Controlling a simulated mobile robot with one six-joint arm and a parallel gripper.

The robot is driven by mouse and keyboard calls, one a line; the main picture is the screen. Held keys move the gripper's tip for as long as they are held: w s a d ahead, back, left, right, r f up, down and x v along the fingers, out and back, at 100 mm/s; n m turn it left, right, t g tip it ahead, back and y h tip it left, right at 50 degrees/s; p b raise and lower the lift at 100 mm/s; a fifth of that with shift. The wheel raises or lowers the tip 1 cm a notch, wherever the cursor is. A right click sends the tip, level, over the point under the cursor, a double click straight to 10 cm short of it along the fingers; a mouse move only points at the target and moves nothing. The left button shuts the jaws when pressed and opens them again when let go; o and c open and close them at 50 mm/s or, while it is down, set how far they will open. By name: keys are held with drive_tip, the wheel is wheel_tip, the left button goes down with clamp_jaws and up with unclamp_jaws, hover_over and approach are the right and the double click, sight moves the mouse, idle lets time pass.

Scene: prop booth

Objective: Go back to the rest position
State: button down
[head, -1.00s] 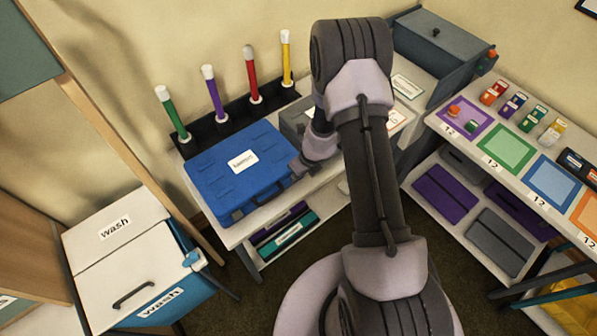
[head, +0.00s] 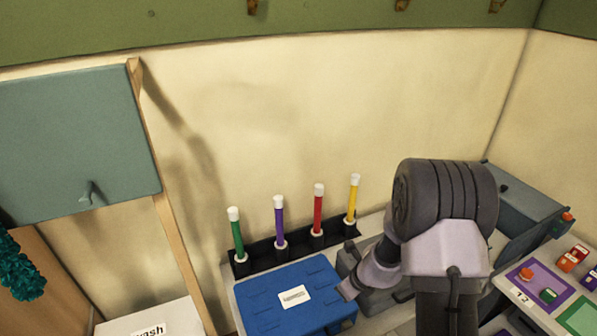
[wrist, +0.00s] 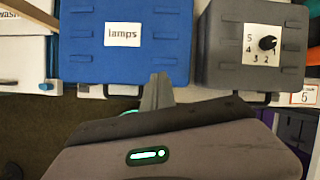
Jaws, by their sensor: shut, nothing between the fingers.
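My gripper (head: 347,289) is at the right edge of a blue case (head: 262,308) in the head view. I cannot tell from there whether it touches the case. In the wrist view my gripper's fingers (wrist: 161,92) are together with nothing between them. They point toward the gap between the blue case labelled "lamps" (wrist: 85,58) and a grey case with a dial (wrist: 225,55). In the head view my arm partly hides the grey case (head: 374,296).
Green, purple, red and yellow tubes (head: 318,212) stand in a black rack behind the blue case. A grey-blue box (head: 530,205) stands at the back right. A side table with coloured squares (head: 575,318) is at right. A white wash-labelled lid (head: 170,318) is at lower left.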

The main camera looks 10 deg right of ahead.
drive_tip(key=s+a+r+n+t+y+b, duration=0.25)
drive_tip(key=s+a+r+n+b, duration=0.45)
drive_tip(key=a+r+n+b, duration=0.6)
drive_tip(key=s+d+f+n+h+b, duration=0.1)
drive_tip(key=s+n+b, duration=0.3)
drive_tip(key=s, duration=0.5)
drive_tip(key=s+d+f+n+g+h+b, duration=0.1)
drive_tip(key=s+d+f+n+b, duration=0.2)
drive_tip(key=s+n, duration=0.4)
drive_tip(key=s+b, duration=0.1)
drive_tip(key=s, duration=0.2)
drive_tip(key=shift+s+d+n, duration=0.2)
drive_tip(key=shift+n, duration=0.2)
